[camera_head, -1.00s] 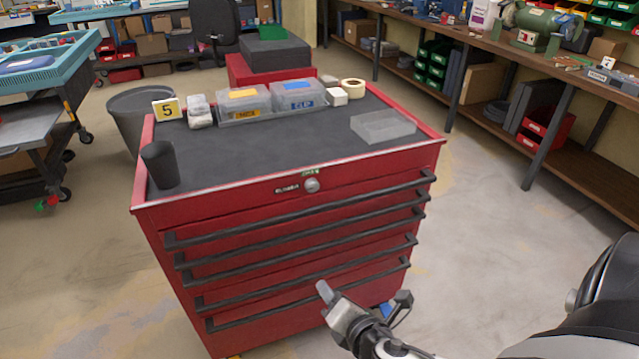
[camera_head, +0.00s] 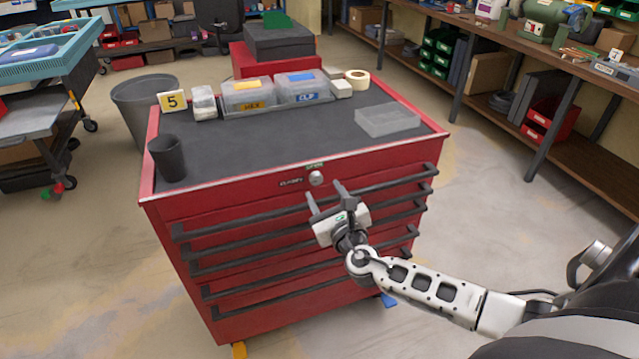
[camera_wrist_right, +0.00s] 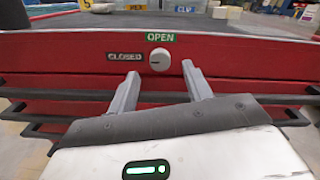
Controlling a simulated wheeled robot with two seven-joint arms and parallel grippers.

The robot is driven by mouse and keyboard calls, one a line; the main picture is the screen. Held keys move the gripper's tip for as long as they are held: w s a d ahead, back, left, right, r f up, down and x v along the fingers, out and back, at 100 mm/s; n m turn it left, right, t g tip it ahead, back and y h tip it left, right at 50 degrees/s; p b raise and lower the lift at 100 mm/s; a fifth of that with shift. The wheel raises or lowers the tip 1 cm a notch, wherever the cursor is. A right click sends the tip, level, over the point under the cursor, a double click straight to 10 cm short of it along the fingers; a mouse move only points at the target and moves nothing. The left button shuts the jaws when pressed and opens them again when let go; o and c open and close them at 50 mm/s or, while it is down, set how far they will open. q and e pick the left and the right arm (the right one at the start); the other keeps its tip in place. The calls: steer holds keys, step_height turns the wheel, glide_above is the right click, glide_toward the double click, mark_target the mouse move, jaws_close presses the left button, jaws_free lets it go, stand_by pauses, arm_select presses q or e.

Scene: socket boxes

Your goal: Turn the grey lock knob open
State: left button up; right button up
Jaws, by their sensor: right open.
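The grey lock knob (camera_head: 316,178) sits on the top front panel of the red tool cabinet (camera_head: 290,262). In the right wrist view the knob (camera_wrist_right: 159,59) is round, with a mark pointing left toward the dark CLOSED label (camera_wrist_right: 124,56). The green OPEN label (camera_wrist_right: 160,37) is above it. My right gripper (camera_head: 324,191) is open and empty, just below and in front of the knob. Its two fingers (camera_wrist_right: 160,72) point at the panel, one to each side below the knob, apart from it. My left gripper is not in view.
Black drawer handles (camera_head: 300,220) run across the cabinet front below the knob. On top stand a black cup (camera_head: 167,158), labelled bins (camera_head: 247,95), a clear tray (camera_head: 388,120) and a tape roll (camera_head: 357,77). A workbench (camera_head: 540,60) is at the right.

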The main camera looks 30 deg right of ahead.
mark_target(317, 181)
steer(key=x, duration=0.3)
steer(key=shift+w, duration=0.3)
steer(key=shift+w+d, duration=0.15)
steer(key=shift+w, duration=0.15)
steer(key=c, duration=1)
